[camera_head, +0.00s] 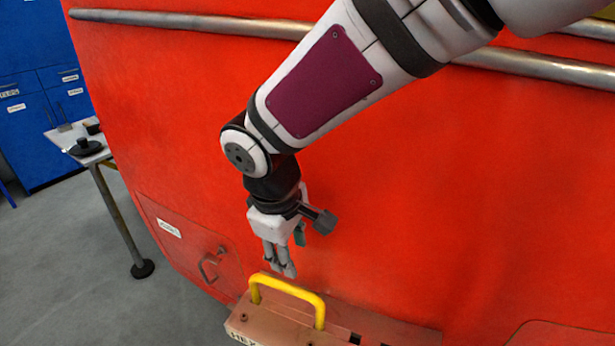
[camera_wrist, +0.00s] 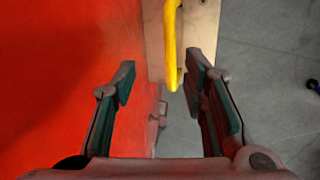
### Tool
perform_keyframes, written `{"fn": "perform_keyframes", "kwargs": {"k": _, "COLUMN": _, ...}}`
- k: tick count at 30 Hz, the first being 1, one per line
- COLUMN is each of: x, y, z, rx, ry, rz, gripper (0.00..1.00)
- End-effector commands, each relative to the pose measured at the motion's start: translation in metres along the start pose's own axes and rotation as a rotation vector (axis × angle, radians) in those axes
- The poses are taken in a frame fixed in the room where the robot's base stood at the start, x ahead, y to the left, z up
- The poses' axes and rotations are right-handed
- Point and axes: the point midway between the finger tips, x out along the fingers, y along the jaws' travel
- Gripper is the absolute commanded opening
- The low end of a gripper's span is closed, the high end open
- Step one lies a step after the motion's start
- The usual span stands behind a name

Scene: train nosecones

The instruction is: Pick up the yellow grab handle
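The yellow grab handle (camera_head: 288,290) is an upright U-shaped bar on top of a reddish-brown block in the head view. In the wrist view the handle (camera_wrist: 171,45) runs down from the top edge, and its lower end lies between the finger pads in the picture, closer to the right one. My gripper (camera_head: 283,266) points down just above the handle, apart from it as far as I can see. In the wrist view my gripper (camera_wrist: 158,85) is open, with its two dark green pads wide apart and nothing held between them.
The block (camera_head: 270,328) bearing the handle stands against the big red nosecone (camera_head: 430,190). A metal latch handle (camera_head: 209,268) sits on the red panel at left. A small table (camera_head: 92,158) and blue cabinets (camera_head: 45,95) stand at far left. Grey floor lies between.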

Motion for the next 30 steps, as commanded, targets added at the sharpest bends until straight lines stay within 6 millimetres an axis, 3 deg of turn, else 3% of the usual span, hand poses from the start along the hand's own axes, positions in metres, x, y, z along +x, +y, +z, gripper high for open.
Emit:
{"fn": "perform_keyframes", "kwargs": {"k": 1, "x": 0.000, "y": -0.010, "z": -0.007, "rx": -0.030, "ry": 0.003, "rz": -0.013, "gripper": 0.40}}
{"fn": "perform_keyframes", "kwargs": {"k": 6, "x": 0.008, "y": -0.021, "z": -0.019, "rx": -0.075, "ry": 0.012, "rz": -0.028, "gripper": 0.40}}
{"fn": "perform_keyframes", "kwargs": {"k": 18, "x": 0.076, "y": -0.023, "z": -0.021, "rx": -0.076, "ry": 0.011, "rz": -0.029, "gripper": 0.40}}
{"fn": "perform_keyframes", "kwargs": {"k": 30, "x": 0.107, "y": -0.026, "z": -0.022, "rx": -0.076, "ry": 0.010, "rz": -0.030, "gripper": 0.40}}
